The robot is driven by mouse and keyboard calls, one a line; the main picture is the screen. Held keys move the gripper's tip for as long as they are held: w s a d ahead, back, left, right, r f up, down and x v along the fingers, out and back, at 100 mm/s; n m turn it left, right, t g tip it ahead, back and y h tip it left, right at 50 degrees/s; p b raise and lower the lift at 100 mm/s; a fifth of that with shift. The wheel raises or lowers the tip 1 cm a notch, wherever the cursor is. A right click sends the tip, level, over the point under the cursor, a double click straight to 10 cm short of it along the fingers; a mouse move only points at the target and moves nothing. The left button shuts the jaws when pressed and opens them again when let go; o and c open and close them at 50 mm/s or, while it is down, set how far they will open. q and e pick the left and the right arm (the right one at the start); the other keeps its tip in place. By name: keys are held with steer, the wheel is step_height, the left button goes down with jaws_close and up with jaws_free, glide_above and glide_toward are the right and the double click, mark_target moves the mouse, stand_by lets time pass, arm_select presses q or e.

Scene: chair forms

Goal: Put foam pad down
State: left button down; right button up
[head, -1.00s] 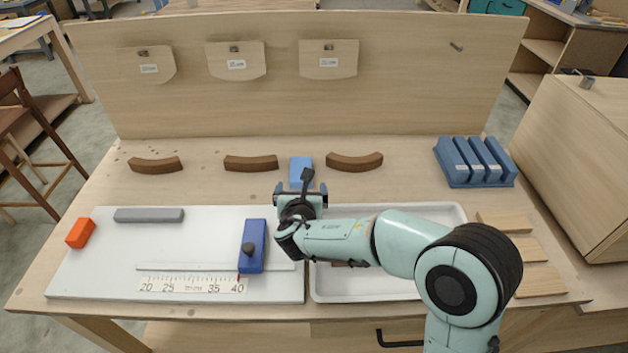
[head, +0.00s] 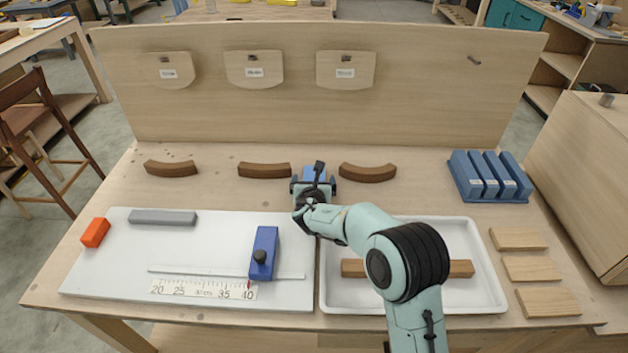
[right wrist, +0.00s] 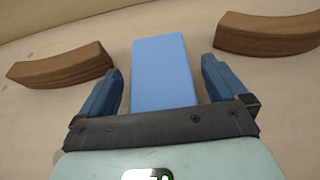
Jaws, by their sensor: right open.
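The light blue foam pad (head: 314,173) lies on the table behind the white board and tray, between two curved brown wooden pieces. My right gripper (head: 313,186) is at its near end. In the right wrist view the pad (right wrist: 163,72) lies between the two blue fingers of the gripper (right wrist: 163,85), with a gap on each side. The gripper is open and holds nothing. In the head view the gripper hides the pad's near end. My left gripper is not in view.
Curved brown pieces (head: 264,170) (head: 368,172) lie either side of the pad. The white tray (head: 490,290) holds a wooden bar (head: 353,268). A blue rack (head: 490,177) stands at right. The white board (head: 110,270) carries a blue sliding block (head: 264,250). An upright panel (head: 420,100) closes the back.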

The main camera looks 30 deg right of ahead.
steer(key=shift+w+d+f, duration=0.1)
steer(key=shift+w+d, duration=0.05)
steer(key=shift+w, duration=0.1)
steer(key=c, duration=1.1)
